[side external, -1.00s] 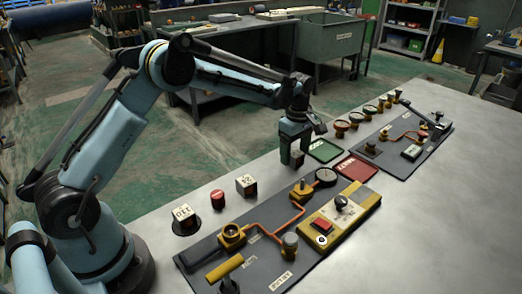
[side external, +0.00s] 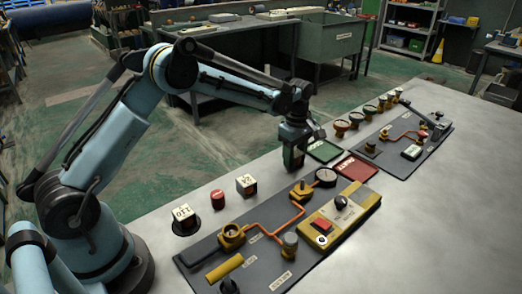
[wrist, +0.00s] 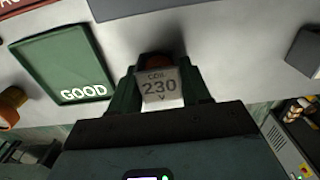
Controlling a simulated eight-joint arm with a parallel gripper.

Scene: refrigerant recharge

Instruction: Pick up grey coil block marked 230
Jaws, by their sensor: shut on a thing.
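The grey coil block marked 230 (wrist: 159,88) sits between the two green fingers of my gripper (wrist: 157,92) in the wrist view, its label facing the camera. My gripper is shut on it. In the side view my gripper (side external: 294,160) is low over the table, beside the green tray, and its fingers largely hide the block. I cannot tell whether the block touches the table.
The green GOOD tray (wrist: 62,66) is close beside the block, and a red tray (side external: 358,167) lies nearby. A dark board (side external: 262,256) with yellow fittings and orange pipe is in front. White blocks (side external: 246,185) and a red cap (side external: 218,198) stand to the left.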

